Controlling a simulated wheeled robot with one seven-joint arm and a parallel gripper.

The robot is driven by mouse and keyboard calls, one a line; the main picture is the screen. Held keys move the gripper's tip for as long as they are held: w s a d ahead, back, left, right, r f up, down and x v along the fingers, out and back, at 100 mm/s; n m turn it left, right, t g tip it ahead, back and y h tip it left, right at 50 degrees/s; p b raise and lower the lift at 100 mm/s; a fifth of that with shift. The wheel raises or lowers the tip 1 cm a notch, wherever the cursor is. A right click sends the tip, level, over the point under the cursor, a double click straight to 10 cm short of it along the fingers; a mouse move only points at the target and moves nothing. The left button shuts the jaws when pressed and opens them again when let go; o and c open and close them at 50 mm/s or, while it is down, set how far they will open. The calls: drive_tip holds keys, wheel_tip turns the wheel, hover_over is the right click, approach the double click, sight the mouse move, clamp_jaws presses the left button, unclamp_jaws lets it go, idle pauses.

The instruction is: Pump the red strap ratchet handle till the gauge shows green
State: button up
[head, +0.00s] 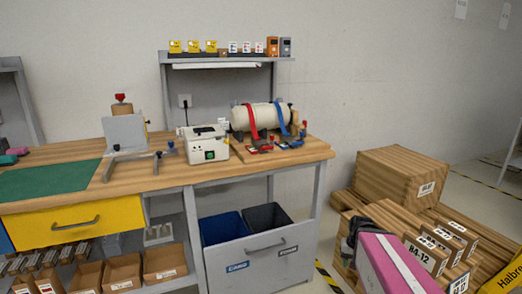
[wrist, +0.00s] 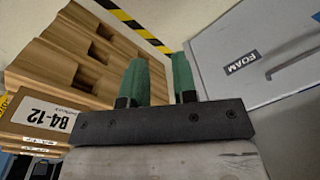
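A cream cylinder (head: 263,116) lies on the right part of the workbench, with a red strap (head: 251,121) and a blue strap (head: 281,118) over it. The red strap's ratchet (head: 262,147) sits at the cylinder's front foot, beside the blue strap's ratchet (head: 292,143). Both are too small to read the handle position. I cannot make out a gauge or its colour. My gripper (wrist: 159,82) has green fingers standing apart with nothing between them. It is off the bench, near the brown boxes and the grey drawer front, away from the ratchet.
A white device (head: 203,143) with a green button stands left of the cylinder. A shelf (head: 225,58) with small items is behind. Stacked brown boxes (head: 400,174) fill the floor at right. The grey FOAM drawer (wrist: 250,55) is beside my gripper. The bench's front right edge is clear.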

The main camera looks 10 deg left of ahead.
drive_tip(key=w+a+r+y, duration=0.4)
drive_tip(key=w+a, duration=0.2)
drive_tip(key=a, duration=0.2)
drive_tip(key=t+y, duration=0.3)
drive_tip(key=y, duration=1.2)
approach(270, 148)
drive_tip(key=x, duration=1.1)
drive_tip(key=shift+a+f, duration=0.1)
drive_tip(key=shift+a, duration=0.05)
clamp_jaws()
